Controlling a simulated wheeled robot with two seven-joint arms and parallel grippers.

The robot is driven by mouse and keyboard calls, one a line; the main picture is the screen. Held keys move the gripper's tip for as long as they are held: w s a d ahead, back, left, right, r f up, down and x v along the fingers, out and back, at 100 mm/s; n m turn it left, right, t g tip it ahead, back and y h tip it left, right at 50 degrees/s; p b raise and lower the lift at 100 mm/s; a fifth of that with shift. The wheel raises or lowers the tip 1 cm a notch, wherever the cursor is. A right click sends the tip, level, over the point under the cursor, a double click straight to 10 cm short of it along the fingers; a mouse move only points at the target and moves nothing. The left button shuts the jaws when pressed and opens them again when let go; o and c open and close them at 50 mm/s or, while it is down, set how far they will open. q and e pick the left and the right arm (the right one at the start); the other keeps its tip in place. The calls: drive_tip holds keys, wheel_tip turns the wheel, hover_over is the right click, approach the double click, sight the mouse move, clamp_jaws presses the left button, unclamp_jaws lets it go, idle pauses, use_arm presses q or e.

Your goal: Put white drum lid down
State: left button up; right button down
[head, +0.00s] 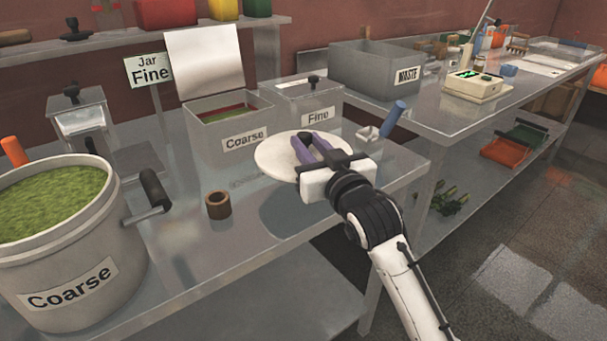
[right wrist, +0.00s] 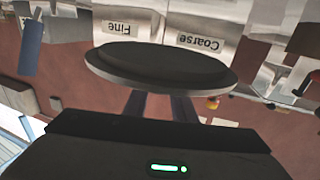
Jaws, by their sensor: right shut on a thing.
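The white drum lid (head: 277,155) is a round pale disc, held about level above the metal table in front of the Coarse and Fine bins. My right gripper (head: 308,150) is shut on the lid, with its purple fingers over the lid's right part. In the right wrist view the lid (right wrist: 160,68) shows as a dark disc beyond the fingers (right wrist: 160,105). A shadow lies on the table below it. The white drum (head: 75,250), labelled Coarse, stands open at the left, full of green powder. My left gripper is not in view.
The Coarse bin (head: 235,150) and lidded Fine bin (head: 318,118) stand behind the lid. A brown ring (head: 218,205) and a dark-handled tool (head: 153,190) lie left of it. A blue-handled scoop (head: 393,118) lies to the right. The table's front middle is clear.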

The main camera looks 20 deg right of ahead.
drive_tip(key=shift+s+f, duration=0.25)
drive_tip(key=shift+f, duration=0.75)
drive_tip(key=shift+f+b, duration=0.45)
drive_tip(key=shift+f, duration=2.2)
drive_tip(key=c, duration=1.5)
unclamp_jaws()
drive_tip(key=shift+r, duration=0.15)
drive_tip(key=shift+s, duration=0.15)
drive_tip(key=s, duration=0.7)
drive_tip(key=s+d, duration=0.1)
drive_tip(key=s, duration=0.3)
drive_tip(key=shift+s, duration=0.3)
